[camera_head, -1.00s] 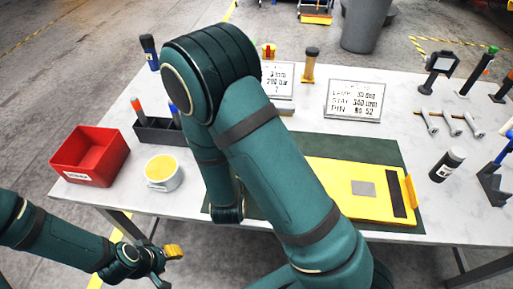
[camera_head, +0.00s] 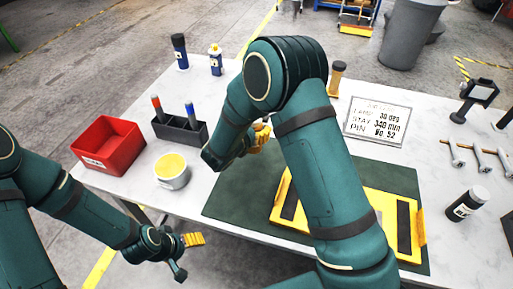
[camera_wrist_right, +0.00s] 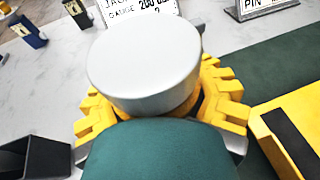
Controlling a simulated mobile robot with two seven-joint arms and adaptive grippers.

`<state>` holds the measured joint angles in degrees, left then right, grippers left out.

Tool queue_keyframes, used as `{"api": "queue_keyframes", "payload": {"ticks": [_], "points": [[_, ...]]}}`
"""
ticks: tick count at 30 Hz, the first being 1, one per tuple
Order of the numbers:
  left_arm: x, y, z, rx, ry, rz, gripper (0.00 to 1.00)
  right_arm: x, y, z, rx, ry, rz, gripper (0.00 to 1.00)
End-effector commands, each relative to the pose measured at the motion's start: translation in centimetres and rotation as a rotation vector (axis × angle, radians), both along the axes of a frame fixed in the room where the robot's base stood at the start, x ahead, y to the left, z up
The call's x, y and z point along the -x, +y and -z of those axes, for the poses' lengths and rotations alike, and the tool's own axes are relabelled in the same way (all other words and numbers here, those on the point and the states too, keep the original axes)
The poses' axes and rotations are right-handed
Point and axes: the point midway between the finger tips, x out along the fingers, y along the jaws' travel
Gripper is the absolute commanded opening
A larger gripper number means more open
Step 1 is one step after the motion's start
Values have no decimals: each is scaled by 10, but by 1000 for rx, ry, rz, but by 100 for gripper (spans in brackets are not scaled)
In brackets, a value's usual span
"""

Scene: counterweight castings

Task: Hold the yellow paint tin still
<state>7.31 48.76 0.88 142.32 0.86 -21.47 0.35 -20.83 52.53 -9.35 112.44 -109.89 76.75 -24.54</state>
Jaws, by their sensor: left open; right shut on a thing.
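The yellow paint tin (camera_head: 172,172), a white tin with yellow across its top, stands upright near the table's left front edge. My left gripper (camera_head: 193,240) is open and empty, beyond the table's front edge, below the tin in the head view and apart from it. My right gripper (camera_head: 260,138) is right of the tin, over the table, mostly hidden behind my right arm. In the right wrist view its yellow fingers (camera_wrist_right: 160,110) are shut around a round thing with a smooth light grey top (camera_wrist_right: 145,65). The lower part of that thing is hidden.
A red bin (camera_head: 108,147) stands left of the tin. A black holder (camera_head: 181,131) with markers is behind it. A dark green mat (camera_head: 235,195) carries a yellow case (camera_head: 376,212) to the right. Bottles and a white sign (camera_head: 377,121) stand further back.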

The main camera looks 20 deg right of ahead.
Motion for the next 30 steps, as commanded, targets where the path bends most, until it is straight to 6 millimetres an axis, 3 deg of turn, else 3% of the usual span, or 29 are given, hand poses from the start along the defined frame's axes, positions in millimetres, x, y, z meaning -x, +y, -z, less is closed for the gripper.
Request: {"api": "queue_keyframes", "payload": {"ticks": [3,10,16,29,30], "points": [[1,0,2,0,2,2,76,0,0,19,1,0,1,0],[1,0,3,1,3,3,76,0,0,34,2,-3,-1,0],[2,-1,6,1,5,4,76,0,0,61,1,-1,0,0],[3,-1,10,2,7,6,76,0,0,68,0,-5,-1,0],[4,-1,10,2,8,6,76,0,0,68,-1,-2,0,55]]}}
